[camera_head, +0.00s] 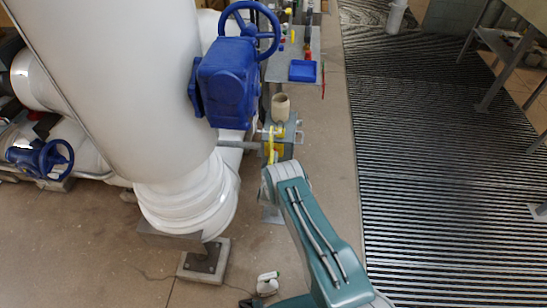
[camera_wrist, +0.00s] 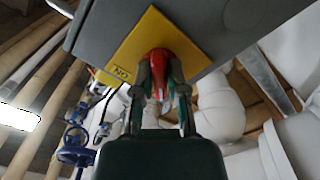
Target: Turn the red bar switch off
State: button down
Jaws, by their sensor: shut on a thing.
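The red bar switch (camera_wrist: 167,60) sits on a yellow plate (camera_wrist: 138,48) fixed to a grey box (camera_wrist: 108,25) in the wrist view. Dark lettering that looks like "ON" shows near the plate's lower left corner. My gripper (camera_wrist: 161,74) is shut on the red bar, with one finger on each side of it. In the head view the box with its yellow part (camera_head: 272,145) is just beyond the end of my arm. There the red bar and my fingers cannot be made out.
A thick white pipe (camera_head: 120,70) and a blue valve body with handwheel (camera_head: 228,80) stand close to the left. A beige cup (camera_head: 280,107) is above the box. A shelf with a blue tray (camera_head: 302,71) lies beyond. Open floor and grating (camera_head: 430,170) are to the right.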

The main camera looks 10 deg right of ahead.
jog(key=shift+w+a+r, duration=0.1)
jog(key=shift+a, duration=0.1)
jog(key=c, duration=0.7)
grip_release()
jog(key=shift+w, duration=0.1)
jog(key=v, duration=1.2)
